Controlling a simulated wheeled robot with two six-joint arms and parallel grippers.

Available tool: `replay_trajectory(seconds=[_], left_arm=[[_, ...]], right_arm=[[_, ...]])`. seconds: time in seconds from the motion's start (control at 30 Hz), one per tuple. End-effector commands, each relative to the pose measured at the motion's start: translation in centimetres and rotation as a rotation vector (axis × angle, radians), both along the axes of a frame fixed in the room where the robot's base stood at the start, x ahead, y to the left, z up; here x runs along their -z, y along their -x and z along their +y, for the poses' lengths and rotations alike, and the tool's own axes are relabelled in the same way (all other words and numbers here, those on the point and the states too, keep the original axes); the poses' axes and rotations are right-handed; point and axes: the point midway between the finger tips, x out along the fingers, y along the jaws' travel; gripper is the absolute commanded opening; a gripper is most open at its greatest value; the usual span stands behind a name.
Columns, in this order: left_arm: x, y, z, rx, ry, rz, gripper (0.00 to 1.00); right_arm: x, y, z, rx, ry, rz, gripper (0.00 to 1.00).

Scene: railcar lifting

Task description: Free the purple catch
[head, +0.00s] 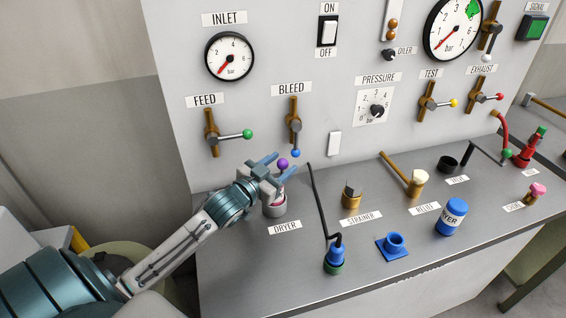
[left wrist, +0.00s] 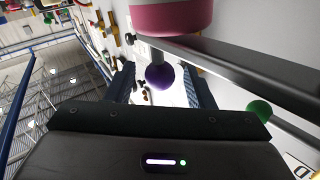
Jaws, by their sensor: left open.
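The purple catch (head: 282,164) is a small purple ball knob by the dryer holder (head: 272,211), a grey cup on the bench with a pink part in it, behind the DRYER label. My left gripper (head: 280,168) is open, with its fingers on either side of the knob. In the left wrist view the purple knob (left wrist: 160,77) shows between the two fingertips, on a short dark stem under a pink cylinder (left wrist: 170,15). Whether a finger touches it I cannot tell. The left gripper partly hides the holder. My right gripper is not in view.
The BLEED lever with its blue knob (head: 295,153) is just above the gripper, and the FEED lever (head: 230,136) is to the left. A blue canister (head: 451,217) stands farther right.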

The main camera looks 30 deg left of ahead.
Motion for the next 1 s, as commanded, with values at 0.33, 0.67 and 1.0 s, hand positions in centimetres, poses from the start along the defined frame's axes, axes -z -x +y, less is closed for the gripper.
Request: replay_trajectory(seconds=[0.33, 0.67, 1.0], left_arm=[[0.0, -1.3, -0.2, 0.002, -0.001, 0.0, 0.48], [0.0, -1.3, -0.2, 0.002, -0.001, 0.0, 0.17], [0.0, -1.1, -0.5, 0.006, -0.001, 0.0, 0.0]], right_arm=[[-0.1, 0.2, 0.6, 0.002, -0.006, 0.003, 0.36], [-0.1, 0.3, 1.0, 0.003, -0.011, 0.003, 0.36], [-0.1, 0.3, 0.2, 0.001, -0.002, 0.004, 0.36]])
